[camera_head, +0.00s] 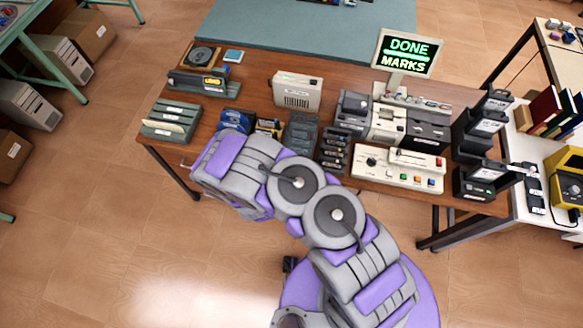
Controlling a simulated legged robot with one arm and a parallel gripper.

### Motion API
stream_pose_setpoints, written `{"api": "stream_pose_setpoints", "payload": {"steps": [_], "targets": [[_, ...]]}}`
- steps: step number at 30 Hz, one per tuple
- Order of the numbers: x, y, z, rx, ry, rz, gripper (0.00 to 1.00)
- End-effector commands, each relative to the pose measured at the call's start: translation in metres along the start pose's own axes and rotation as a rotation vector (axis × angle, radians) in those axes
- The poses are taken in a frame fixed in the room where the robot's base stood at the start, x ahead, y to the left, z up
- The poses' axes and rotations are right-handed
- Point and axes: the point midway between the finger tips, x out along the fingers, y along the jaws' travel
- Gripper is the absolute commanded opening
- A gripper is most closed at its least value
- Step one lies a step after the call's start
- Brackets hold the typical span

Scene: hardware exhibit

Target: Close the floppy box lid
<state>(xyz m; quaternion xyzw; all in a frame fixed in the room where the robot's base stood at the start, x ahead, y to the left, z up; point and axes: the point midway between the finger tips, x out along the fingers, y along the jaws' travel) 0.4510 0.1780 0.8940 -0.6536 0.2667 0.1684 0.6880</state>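A wooden table (258,84) carries many small devices. I cannot tell for certain which is the floppy box, or how its lid stands. Possible ones at the left are a grey-green slotted unit with pale labels (172,119) and a dark grey unit (301,131) near the front edge. Between them are blue items (236,121) that look like disks, and a yellow-and-dark item (269,127). My purple and grey arm is folded in front of the table's front edge and hides part of it. I see no fingertips of my gripper.
A beige vented box (297,92), a white panel with coloured buttons (398,170) and a lit "DONE MARKS" sign (407,52) are on the table. Black devices (481,125) crowd its right end. Side tables flank it. Open tiled floor (130,235) lies at front left.

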Motion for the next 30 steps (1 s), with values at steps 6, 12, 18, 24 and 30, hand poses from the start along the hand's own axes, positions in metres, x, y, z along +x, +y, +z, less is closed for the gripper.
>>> {"api": "stream_pose_setpoints", "payload": {"steps": [6, 12, 18, 24, 30], "targets": [[0.0005, 0.013, -0.006, -0.01, 0.011, 0.031, 0.0], [-0.0006, 0.0105, -0.0051, -0.008, 0.007, 0.024, 0.43], [-0.0011, 0.0084, -0.0037, -0.007, 0.003, 0.02, 0.35], [-0.0018, 0.0076, -0.0023, -0.007, 0.002, 0.017, 0.34], [-0.0058, 0.0069, -0.0007, -0.009, 0.0, 0.015, 0.34]]}}
